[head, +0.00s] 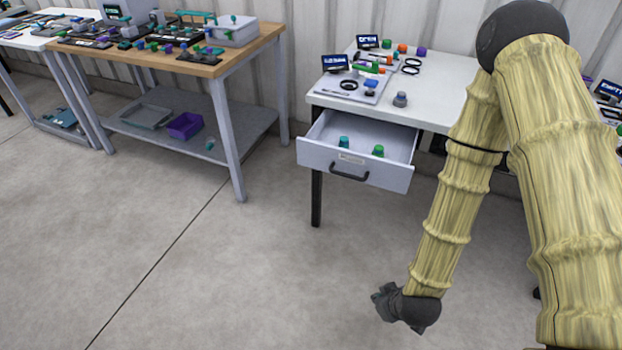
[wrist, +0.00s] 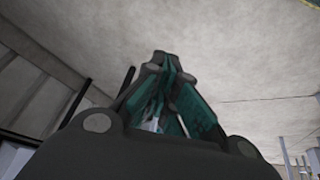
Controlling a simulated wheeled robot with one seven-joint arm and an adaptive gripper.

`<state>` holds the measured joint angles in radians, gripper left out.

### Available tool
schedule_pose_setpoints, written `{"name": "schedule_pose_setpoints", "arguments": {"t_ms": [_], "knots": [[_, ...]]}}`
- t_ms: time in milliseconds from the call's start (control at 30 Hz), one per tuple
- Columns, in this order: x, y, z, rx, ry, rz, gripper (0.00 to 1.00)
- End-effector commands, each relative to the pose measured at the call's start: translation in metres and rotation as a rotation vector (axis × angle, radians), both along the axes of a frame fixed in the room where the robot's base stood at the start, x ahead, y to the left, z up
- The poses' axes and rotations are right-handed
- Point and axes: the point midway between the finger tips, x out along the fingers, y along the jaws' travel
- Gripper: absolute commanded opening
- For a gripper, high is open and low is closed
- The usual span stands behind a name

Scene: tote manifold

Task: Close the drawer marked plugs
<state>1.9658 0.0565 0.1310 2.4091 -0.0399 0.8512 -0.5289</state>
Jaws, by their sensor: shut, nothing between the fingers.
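An open drawer (head: 323,158) sticks out from the front of a white table (head: 440,100). It has a dark handle (head: 349,173) and a label above it, too small to read. Two plugs with teal and green tops, one teal (head: 344,142) and one green (head: 378,151), stand inside the drawer. My gripper (wrist: 165,65) is shut and empty, with its dark and teal fingers together in the wrist view. In the head view the dark end of my arm is low over the floor, in front of and to the right of the drawer, apart from it. The fingertips are unclear there.
A wooden-topped bench (head: 215,66) with parts and a grey bin (head: 232,31) stands at the left. Its lower shelf holds a purple bin (head: 185,125). Small parts and signs sit on the white table. The floor (head: 200,270) before the drawer is clear.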

Motion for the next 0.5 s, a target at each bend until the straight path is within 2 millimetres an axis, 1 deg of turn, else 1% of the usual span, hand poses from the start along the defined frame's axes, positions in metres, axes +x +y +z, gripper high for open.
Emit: {"name": "schedule_pose_setpoints", "arguments": {"t_ms": [33, 167, 300, 500], "knots": [[0.017, 0.007, -0.012, -0.004, -0.051, 0.042, 0.00], [0.054, 0.026, -0.010, -0.030, -0.176, 0.162, 0.00], [0.091, 0.046, -0.004, -0.070, -0.316, 0.285, 0.00], [0.138, 0.076, 0.012, -0.149, -0.520, 0.444, 0.00]]}}
